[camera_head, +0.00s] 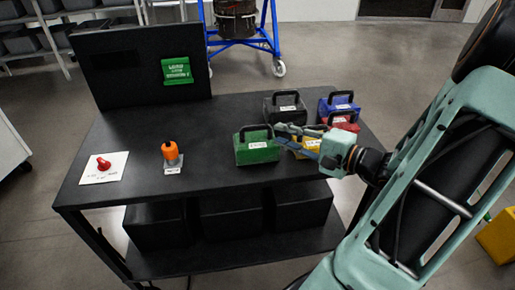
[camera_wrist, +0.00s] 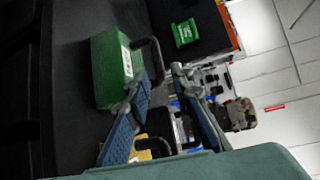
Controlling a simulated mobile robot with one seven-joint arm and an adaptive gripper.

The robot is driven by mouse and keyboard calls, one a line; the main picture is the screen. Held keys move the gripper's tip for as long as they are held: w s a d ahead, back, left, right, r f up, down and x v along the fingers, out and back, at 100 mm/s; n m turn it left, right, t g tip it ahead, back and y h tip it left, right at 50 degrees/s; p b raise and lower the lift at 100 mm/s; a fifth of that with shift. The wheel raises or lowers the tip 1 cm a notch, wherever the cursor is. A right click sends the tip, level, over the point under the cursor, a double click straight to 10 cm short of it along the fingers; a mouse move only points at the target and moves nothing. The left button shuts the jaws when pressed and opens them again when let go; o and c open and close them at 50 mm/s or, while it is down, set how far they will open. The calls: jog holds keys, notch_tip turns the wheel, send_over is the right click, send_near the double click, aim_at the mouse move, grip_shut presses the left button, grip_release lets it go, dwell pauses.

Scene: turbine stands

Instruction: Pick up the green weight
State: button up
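The green weight (camera_head: 257,152) is a block with a black top handle and a white label. It stands upright on the black table, left of the other weights. It also shows large at the left in the wrist view (camera_wrist: 108,70). My gripper (camera_head: 284,134) is open, just right of the weight at about handle height. In the wrist view my gripper's two fingers (camera_wrist: 160,78) are spread. The black handle (camera_wrist: 154,58) lies near the fingertips; I cannot tell whether it is between them or touching. The fingers partly cover the yellow weight behind them in the head view.
Close by stand a black weight (camera_head: 284,106), a blue weight (camera_head: 339,104), a red weight (camera_head: 343,122) and a yellow weight (camera_head: 308,147). An orange item (camera_head: 170,153) and a red item (camera_head: 103,163) sit to the left. The table's front middle is clear.

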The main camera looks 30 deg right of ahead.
aim_at(258, 128)
jog(key=x, duration=0.9)
jog(key=shift+w+a+f+b, duration=0.15)
jog(key=shift+a+f+b, duration=0.1)
jog(key=shift+a+b, duration=0.15)
grip_shut()
jog(key=shift+r, duration=0.15)
